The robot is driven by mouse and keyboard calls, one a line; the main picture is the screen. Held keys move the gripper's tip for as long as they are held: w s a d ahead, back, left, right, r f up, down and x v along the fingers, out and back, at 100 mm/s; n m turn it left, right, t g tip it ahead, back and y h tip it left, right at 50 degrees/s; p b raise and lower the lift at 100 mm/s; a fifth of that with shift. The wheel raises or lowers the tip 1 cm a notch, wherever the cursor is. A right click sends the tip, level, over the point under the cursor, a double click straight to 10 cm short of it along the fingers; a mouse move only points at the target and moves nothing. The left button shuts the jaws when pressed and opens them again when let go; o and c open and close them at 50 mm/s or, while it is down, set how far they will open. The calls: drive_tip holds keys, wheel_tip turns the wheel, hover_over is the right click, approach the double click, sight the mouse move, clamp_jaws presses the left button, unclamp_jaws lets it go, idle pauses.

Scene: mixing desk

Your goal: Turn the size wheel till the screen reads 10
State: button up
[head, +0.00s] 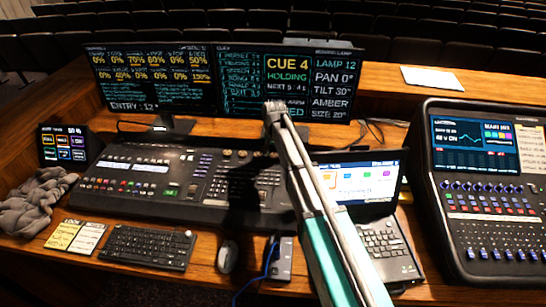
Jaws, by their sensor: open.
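The right desk screen (325,76) lists LAMP 12, PAN 0°, TILT 30°, AMBER and what looks like SIZE 20° at the bottom. The mixing console (130,190) lies in front of it, with small round controls (228,153) along its upper right part. I cannot tell which of these is the size wheel; my arm and its dark shadow cover part of that area. My gripper (275,110) is at the far end of my arm, in front of the screen's lower part. It looks empty, and its fingers are small and hard to make out.
A left screen (152,78) stands beside the right one. A laptop (362,182) is right of my arm, and a second mixer (480,190) stands at far right. A keyboard (148,247), mouse (228,256), notes (75,236) and grey cloth (38,202) lie in front and left.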

idle(0.3)
drive_tip(key=c, duration=0.9)
drive_tip(key=shift+o, duration=0.2)
drive_tip(key=shift+n, duration=0.4)
drive_tip(key=n, duration=0.3)
drive_tip(key=shift+n, duration=2)
